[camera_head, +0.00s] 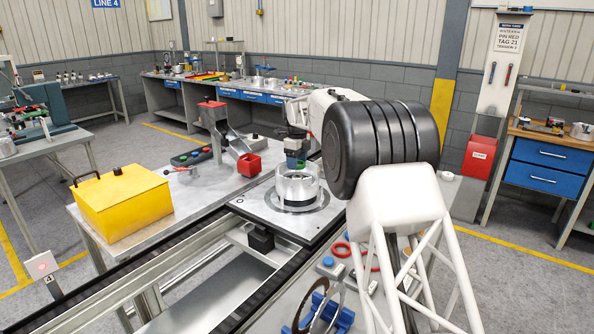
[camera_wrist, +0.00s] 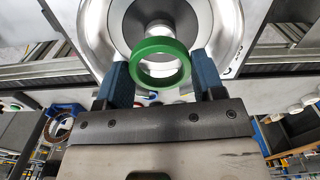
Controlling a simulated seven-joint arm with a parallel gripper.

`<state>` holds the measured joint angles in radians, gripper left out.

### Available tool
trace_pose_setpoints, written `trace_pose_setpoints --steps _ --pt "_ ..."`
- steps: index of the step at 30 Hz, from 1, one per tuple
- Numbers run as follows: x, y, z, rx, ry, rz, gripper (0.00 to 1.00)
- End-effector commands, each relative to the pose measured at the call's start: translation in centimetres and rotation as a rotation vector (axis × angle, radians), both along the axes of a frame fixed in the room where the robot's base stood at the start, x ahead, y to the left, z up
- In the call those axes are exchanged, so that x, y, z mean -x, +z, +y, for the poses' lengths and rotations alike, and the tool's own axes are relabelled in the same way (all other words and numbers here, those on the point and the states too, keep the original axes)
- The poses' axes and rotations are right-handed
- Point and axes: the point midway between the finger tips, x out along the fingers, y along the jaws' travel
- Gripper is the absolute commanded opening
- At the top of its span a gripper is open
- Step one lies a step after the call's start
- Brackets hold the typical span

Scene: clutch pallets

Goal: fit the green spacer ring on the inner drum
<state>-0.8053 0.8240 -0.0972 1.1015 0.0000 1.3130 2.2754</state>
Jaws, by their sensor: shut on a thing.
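The green spacer ring (camera_wrist: 160,81) is held between the blue fingertips of my gripper (camera_wrist: 160,74) in the wrist view. In the head view, my gripper (camera_head: 296,163) is above the open silver drum assembly (camera_head: 296,188), with a little green showing between its fingers. The assembly stands on a square metal pallet (camera_head: 262,213). In the wrist view the ring overlaps the round drum opening (camera_wrist: 126,30) and covers part of the pale centre piece (camera_wrist: 159,28). The ring appears above the drum; its exact gap and centring cannot be told.
A yellow box (camera_head: 122,207) is on the left of the bench. A conveyor runs under the pallet.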

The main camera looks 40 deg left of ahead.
Motion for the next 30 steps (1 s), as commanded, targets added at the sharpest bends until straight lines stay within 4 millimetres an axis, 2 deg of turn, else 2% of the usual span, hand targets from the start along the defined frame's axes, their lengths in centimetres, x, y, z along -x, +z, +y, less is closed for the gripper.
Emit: trace_pose_setpoints --steps 12,30 --pt "0.0 -3.3 0.0 0.001 0.000 0.001 0.40" --pt "0.0 -4.0 0.0 0.000 0.000 0.000 0.40"
